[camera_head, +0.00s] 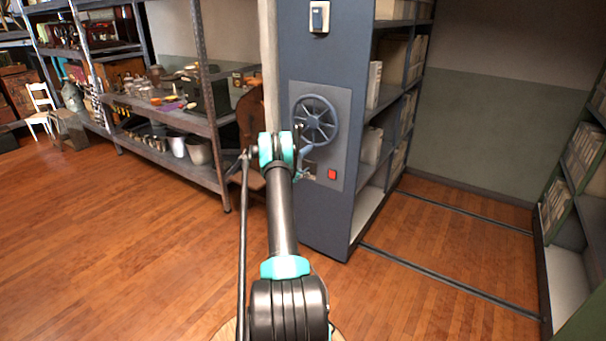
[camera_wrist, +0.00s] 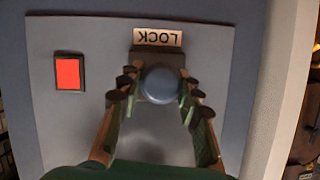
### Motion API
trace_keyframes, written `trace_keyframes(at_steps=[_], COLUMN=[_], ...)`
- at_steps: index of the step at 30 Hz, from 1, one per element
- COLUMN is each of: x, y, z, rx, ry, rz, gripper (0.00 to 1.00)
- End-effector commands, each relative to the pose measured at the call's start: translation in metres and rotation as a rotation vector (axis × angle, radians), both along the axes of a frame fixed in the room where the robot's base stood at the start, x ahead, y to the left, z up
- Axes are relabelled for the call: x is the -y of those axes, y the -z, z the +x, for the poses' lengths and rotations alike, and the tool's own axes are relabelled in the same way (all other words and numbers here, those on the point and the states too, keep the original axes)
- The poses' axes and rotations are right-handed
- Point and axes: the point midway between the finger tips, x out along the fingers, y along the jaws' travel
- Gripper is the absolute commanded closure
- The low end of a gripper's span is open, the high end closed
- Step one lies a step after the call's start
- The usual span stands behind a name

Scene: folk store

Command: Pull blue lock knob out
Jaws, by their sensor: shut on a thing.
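The blue lock knob (camera_wrist: 160,84) is a round grey-blue knob on a grey panel (camera_wrist: 60,130), beside a plate (camera_wrist: 158,38) that reads LOCK, upside down in the wrist view. My gripper (camera_wrist: 158,92) has one finger on each side of the knob and is shut on it. Part of the knob's mount behind it is hidden. In the head view the panel (camera_head: 334,100) is on the end of a blue-grey shelving unit (camera_head: 315,215). My arm reaches up to it there and hides most of the gripper and the knob.
A spoked handwheel (camera_head: 315,121) is on the panel just above my gripper. A red square button (camera_head: 332,174) is beside it. Metal shelves with pots (camera_head: 198,152) stand to the left. Floor rails (camera_head: 450,272) run to the right. Wooden floor at the left is clear.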

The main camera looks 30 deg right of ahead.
Motion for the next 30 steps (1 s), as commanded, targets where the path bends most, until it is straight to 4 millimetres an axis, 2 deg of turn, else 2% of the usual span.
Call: trace_keyframes(at_steps=[1,2,7,15,19,23,30], x=[-0.002,-0.002,-0.002,-0.002,-0.008,-0.025,-0.066], y=[0.002,0.002,0.001,0.001,-0.002,-0.01,-0.028], z=[-0.002,-0.002,-0.001,-0.001,-0.003,-0.011,-0.032], rx=[-0.002,-0.002,-0.002,-0.002,-0.001,-0.001,-0.002], ry=[0.002,0.002,0.001,0.002,0.0,-0.001,-0.001], rz=[0.003,0.003,0.003,0.002,0.002,0.003,0.001], gripper=[1.0,0.63,0.44,0.44,0.44,0.44,0.44])
